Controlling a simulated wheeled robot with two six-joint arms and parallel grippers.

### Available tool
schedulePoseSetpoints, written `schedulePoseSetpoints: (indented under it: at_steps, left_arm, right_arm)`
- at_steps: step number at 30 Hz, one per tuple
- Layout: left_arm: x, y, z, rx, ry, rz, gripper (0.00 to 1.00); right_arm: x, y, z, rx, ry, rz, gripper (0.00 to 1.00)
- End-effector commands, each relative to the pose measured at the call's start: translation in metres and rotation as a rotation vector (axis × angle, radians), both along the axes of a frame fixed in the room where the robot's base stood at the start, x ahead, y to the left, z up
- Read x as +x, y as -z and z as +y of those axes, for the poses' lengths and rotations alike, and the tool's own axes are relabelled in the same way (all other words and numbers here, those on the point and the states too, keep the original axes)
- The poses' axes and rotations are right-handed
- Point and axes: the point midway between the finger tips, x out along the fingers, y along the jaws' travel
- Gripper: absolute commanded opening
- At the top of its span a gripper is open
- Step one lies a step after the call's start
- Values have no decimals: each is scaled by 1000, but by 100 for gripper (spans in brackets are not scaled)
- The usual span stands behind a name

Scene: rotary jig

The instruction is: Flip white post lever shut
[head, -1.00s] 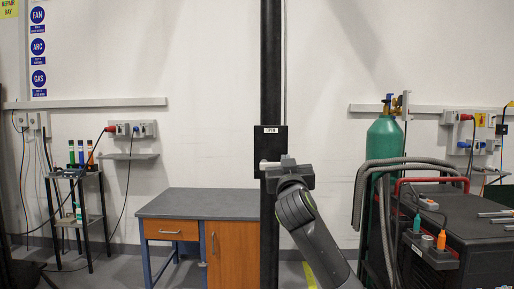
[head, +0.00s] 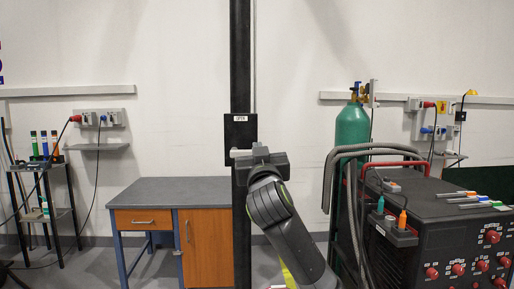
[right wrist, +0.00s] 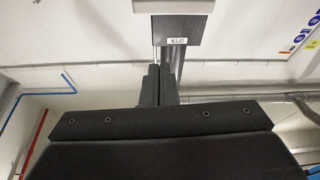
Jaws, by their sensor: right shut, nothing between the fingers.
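A dark upright post (head: 240,60) stands ahead with a black box on it (head: 240,133). The box carries a white label reading OPEN (head: 240,118). The white lever (head: 238,153) lies level below the label; its right part is hidden behind my right gripper (head: 248,158). In the right wrist view the scene is upside down: the lever is a pale bar (right wrist: 172,6) at the top edge, beyond the box (right wrist: 188,30). There my right gripper (right wrist: 158,68) is shut and empty, with its tips near the box; contact cannot be told. My left gripper is not in view.
A desk with an orange drawer and door (head: 172,185) stands behind at left. A black rack (head: 45,215) is farther left. A green gas cylinder (head: 352,130), hoses and a dark machine (head: 450,240) stand at right.

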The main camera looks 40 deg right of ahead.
Motion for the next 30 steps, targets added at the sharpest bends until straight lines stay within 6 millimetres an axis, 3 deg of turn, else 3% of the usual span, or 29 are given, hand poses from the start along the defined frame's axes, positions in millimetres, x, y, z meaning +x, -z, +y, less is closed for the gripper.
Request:
schedulePoseSetpoints:
  at_steps: [7,25,28,30]
  left_arm:
    - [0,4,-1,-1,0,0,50]
    - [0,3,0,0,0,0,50]
    - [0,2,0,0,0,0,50]
    - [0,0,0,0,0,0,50]
  right_arm:
    - [-14,6,8,-1,0,0,0]
    - [-13,7,8,0,0,4,0]
    - [-1,23,5,0,-1,44,0]
    - [15,49,0,3,-3,107,0]
